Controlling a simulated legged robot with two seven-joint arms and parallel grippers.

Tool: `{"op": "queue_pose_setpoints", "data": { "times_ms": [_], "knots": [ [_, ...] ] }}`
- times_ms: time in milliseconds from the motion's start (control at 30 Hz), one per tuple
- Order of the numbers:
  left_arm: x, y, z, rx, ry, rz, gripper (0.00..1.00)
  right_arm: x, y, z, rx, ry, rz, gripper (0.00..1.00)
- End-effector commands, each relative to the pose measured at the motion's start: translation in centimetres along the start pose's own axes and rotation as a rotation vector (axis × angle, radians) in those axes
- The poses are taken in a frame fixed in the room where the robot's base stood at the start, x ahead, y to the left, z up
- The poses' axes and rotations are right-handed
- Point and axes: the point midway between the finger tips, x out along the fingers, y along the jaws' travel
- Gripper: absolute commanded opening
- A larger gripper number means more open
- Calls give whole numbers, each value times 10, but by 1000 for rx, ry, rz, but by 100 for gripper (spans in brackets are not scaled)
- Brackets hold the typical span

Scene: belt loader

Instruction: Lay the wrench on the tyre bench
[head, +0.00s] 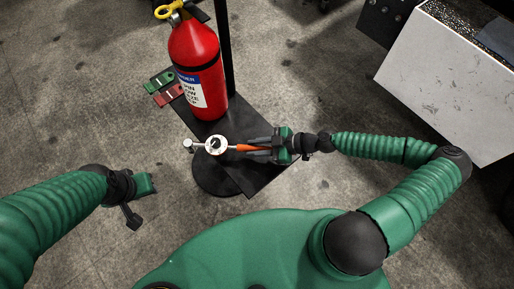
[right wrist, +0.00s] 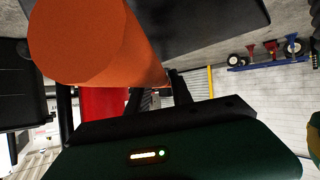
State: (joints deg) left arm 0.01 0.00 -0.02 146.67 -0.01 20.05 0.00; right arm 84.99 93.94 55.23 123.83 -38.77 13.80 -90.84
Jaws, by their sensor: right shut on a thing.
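The wrench (head: 242,148) has an orange handle and a round silver head that points left in the head view. My right gripper (head: 264,147) is shut on its handle, over the dark plate of a stand (head: 262,180). I cannot tell whether the wrench touches the plate. In the right wrist view the orange handle (right wrist: 90,40) fills the upper left, close to the camera. My left gripper (head: 138,195) is at the left, away from the stand and over the floor; its jaw opening is unclear. I cannot tell for sure which surface is the tyre bench.
A red fire extinguisher (head: 195,70) stands on the plate behind the wrench, beside a black post (head: 226,45). Green (head: 160,81) and red (head: 168,96) tagged items lie left of it. A white block-like unit (head: 440,75) stands at upper right. Bare concrete floor surrounds the stand.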

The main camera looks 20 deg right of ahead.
Motion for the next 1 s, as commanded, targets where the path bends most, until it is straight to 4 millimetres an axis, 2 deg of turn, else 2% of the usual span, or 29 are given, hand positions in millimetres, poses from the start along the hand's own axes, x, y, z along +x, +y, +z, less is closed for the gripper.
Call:
{"op": "queue_pose_setpoints", "data": {
  "times_ms": [33, 133, 400, 633, 1000],
  "knots": [
    [1, 0, 0, 0, 0, 0, 36, -2, 8, 3, 1, 3, 3, 0],
    [2, 0, 0, 0, 0, 0, 36, -3, 15, 6, 1, 4, 1, 0],
    [7, 0, 2, 1, 0, 0, 36, 13, 12, 35, 1, 4, 0, 0],
    [7, 0, 2, 0, 0, 0, 36, 14, 11, 36, -1, 2, 0, 0],
    [18, 0, 4, 0, 0, 0, 36, 17, 11, 44, 0, 3, 0, 0]
  ]
}}
